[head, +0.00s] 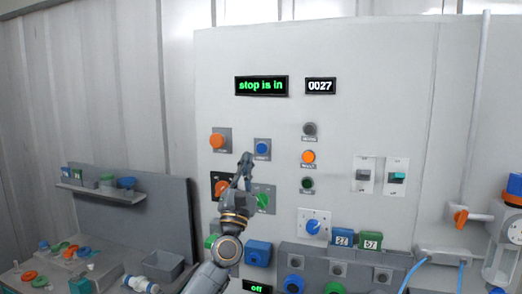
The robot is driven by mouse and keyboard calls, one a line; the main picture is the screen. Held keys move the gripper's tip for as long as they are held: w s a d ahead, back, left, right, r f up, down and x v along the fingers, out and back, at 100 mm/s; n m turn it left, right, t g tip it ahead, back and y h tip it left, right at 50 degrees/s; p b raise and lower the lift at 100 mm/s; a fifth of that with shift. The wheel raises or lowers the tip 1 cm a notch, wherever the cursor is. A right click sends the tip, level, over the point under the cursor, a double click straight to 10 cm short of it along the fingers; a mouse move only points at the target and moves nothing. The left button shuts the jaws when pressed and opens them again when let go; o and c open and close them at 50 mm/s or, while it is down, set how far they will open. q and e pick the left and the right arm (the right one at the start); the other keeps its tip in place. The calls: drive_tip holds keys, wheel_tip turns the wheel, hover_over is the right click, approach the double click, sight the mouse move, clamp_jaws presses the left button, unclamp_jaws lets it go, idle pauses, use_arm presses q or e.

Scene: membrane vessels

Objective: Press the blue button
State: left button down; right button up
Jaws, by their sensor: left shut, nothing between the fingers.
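A round blue button (262,149) on a small grey plate is on the upright white panel (380,110), left of its middle. It shows in full. My left gripper (245,158) is shut and empty. Its tips point up and appear just to the left of and slightly below the blue button. I cannot tell how far they are from the panel. Another round blue piece (294,284) is in the row at the bottom of the panel, partly cut by the picture edge. My right gripper is out of view.
An orange knob (217,141) sits left of the blue button. A green button (263,201) and a blue dial (313,227) are lower. A display (261,86) reads "stop is in". A grey shelf (100,193) and a cluttered bench (55,270) stand at the left.

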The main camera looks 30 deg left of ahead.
sight(261, 148)
use_arm(q)
drive_tip(key=shift+a, duration=0.1)
idle(0.3)
drive_tip(key=w+a+b, duration=0.2)
drive_tip(key=w+b, duration=0.6)
drive_tip(key=shift+w+b, duration=0.3)
drive_tip(key=shift+b, duration=0.05)
idle(1.2)
